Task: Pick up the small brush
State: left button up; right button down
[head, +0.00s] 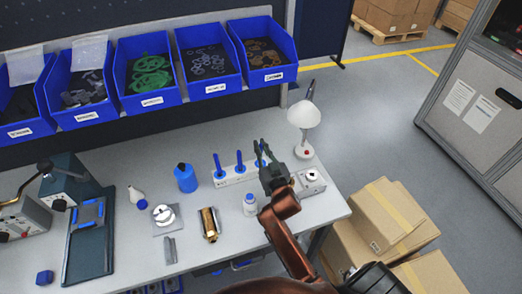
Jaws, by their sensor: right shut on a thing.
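A white rack (229,177) stands on the bench with blue upright tools in it. The left blue tool (217,163) and the middle blue tool (239,160) stand free. My right gripper (261,148) reaches over the rack's right end, shut on a third, slim blue tool, which looks like the small brush (259,160). The fingers hide most of it, so its bristles and whether its foot is still in the rack cannot be told. My left gripper is not in view.
A white lamp (304,114) and a small white device (311,180) stand close right of my gripper. A white bottle (250,205), blue bottle (186,178) and brass cylinder (209,224) stand nearby. Blue bins (145,102) line the back. Cardboard boxes (385,220) are beyond the bench's right edge.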

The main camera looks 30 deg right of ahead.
jog(key=s+r, duration=0.1)
jog(key=s+a+r+p, duration=0.1)
jog(key=r, duration=0.1)
jog(key=s+a+r, duration=0.1)
jog(key=s+r, duration=0.1)
jog(key=shift+r, duration=0.15)
jog(key=s+a+r+p, duration=0.1)
jog(key=s+a+r, duration=0.2)
jog(key=s, duration=0.5)
jog(key=shift+a+r, duration=0.4)
jog(key=shift+a, duration=0.35)
